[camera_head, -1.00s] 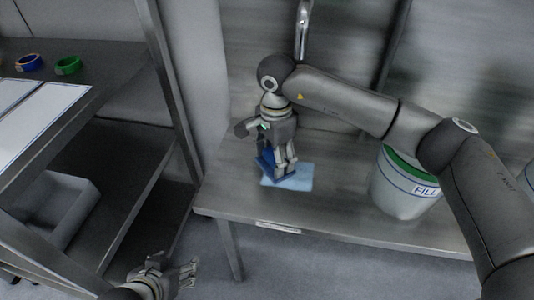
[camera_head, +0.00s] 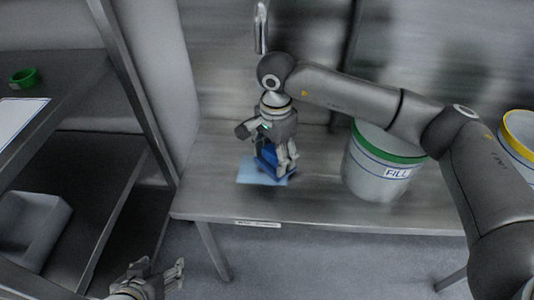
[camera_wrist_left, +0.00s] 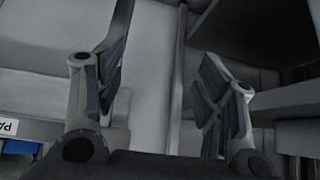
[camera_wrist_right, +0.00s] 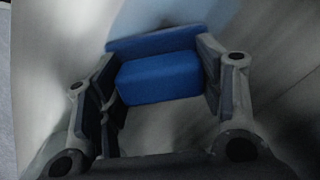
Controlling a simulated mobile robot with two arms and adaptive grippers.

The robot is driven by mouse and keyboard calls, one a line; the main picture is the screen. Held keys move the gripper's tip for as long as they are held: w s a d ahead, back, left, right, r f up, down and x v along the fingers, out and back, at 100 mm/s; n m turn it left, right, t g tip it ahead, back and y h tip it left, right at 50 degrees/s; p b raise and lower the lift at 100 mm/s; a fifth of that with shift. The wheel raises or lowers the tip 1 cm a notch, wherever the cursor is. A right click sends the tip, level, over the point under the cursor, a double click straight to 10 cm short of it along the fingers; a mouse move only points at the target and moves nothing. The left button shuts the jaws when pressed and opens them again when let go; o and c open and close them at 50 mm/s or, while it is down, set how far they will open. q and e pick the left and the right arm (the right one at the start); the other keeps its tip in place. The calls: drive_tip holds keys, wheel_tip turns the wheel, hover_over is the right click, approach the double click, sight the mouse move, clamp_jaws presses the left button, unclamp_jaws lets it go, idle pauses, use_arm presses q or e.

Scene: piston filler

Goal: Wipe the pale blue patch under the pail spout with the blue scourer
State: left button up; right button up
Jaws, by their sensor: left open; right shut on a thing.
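The pale blue patch (camera_head: 252,174) lies flat on the steel table, below the spout (camera_head: 261,28). My right gripper (camera_head: 280,163) is shut on the blue scourer (camera_head: 266,160) and holds it over the right part of the patch. The scourer (camera_wrist_right: 160,78) sits between both fingers in the right wrist view, with part of the patch beyond it. I cannot tell whether the scourer touches the table. My left gripper (camera_head: 160,275) is open and empty at the lower left, away from the table; its spread fingers also show in the left wrist view (camera_wrist_left: 155,100).
A white pail with a green rim, marked FILL (camera_head: 385,165), stands right of the patch, partly behind my right arm. A yellow-rimmed pail (camera_head: 519,140) is at the right edge. A rack at left holds a green ring (camera_head: 23,78) and a grey bin (camera_head: 32,228).

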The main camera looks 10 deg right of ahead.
drive_tip(key=shift+s+d+f, duration=0.1)
drive_tip(key=shift+d, duration=0.4)
drive_tip(key=shift+s+d+b, duration=0.15)
drive_tip(key=shift+s+d, duration=0.05)
drive_tip(key=shift+d, duration=0.4)
drive_tip(key=shift+s+d+b, duration=0.15)
drive_tip(key=shift+s+d, duration=0.05)
drive_tip(key=shift+d, duration=0.35)
drive_tip(key=shift+s+a, duration=0.25)
drive_tip(key=shift+s, duration=0.8)
drive_tip(key=shift+a, duration=0.25)
use_arm(q)
drive_tip(key=shift+w+d+r+t+h+b, duration=0.15)
drive_tip(key=shift+w+d+r+t, duration=0.1)
drive_tip(key=shift+w+r+t, duration=0.45)
drive_tip(key=shift+w+d+r+t+h+b, duration=0.15)
drive_tip(key=shift+w+r+t, duration=0.25)
drive_tip(key=shift+w, duration=0.45)
drive_tip(key=shift+w+d+r+t+h, duration=0.1)
drive_tip(key=shift+w+d+r+t, duration=0.2)
drive_tip(key=shift+w+r+t, duration=0.4)
use_arm(e)
drive_tip(key=shift+w+a, duration=0.35)
drive_tip(key=shift+a, duration=0.55)
drive_tip(key=shift+w+a, duration=0.3)
drive_tip(key=shift+a, duration=0.6)
